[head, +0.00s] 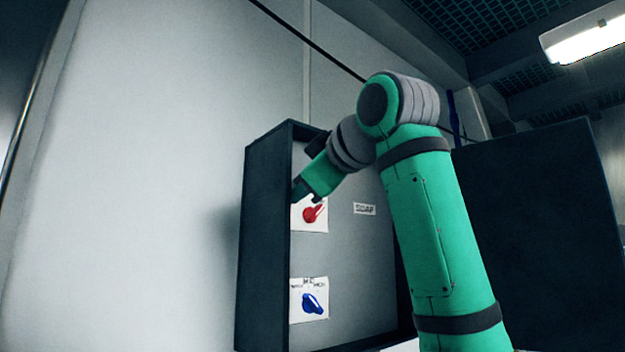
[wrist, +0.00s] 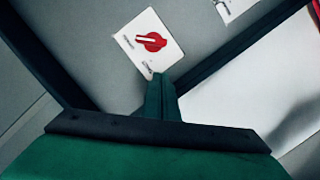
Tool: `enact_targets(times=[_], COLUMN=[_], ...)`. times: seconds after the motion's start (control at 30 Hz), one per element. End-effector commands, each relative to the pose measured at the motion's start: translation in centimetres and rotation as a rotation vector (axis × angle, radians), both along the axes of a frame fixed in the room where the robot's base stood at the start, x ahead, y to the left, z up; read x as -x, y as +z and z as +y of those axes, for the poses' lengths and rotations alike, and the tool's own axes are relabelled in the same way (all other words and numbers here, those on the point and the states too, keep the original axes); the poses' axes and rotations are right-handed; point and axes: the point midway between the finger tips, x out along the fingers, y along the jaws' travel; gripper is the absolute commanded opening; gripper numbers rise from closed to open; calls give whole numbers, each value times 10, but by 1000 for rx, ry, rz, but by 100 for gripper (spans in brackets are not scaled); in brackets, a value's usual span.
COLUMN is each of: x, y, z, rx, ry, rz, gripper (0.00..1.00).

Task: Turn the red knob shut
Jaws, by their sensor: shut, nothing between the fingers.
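The red knob (head: 313,212) sits on a white label plate on the grey panel inside an open dark box. In the wrist view the knob (wrist: 151,41) shows a white stripe along its handle. My gripper (head: 297,194) is at the upper left of the knob in the head view. In the wrist view its fingers (wrist: 160,80) are shut and empty, with the tips by the lower edge of the label plate, below the knob. They look apart from the knob. I cannot tell how far the tips are from the panel.
A blue knob (head: 312,304) on its own white plate is below the red one. A small label (head: 365,209) is on the panel to the right. The box's dark side wall (head: 264,245) stands out at the left. A dark door (head: 540,230) is at the right.

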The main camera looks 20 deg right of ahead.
Motion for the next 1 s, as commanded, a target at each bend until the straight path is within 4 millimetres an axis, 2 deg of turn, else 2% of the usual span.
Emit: enact_targets(times=[0.03, 0.3, 1.0], x=[-1, -6, -7], y=[-8, -23, -27], z=[-10, -24, -25], rx=[-3, -2, 49], ry=[-4, -2, 0], rz=[1, 0, -18], gripper=[0, 0, 0])
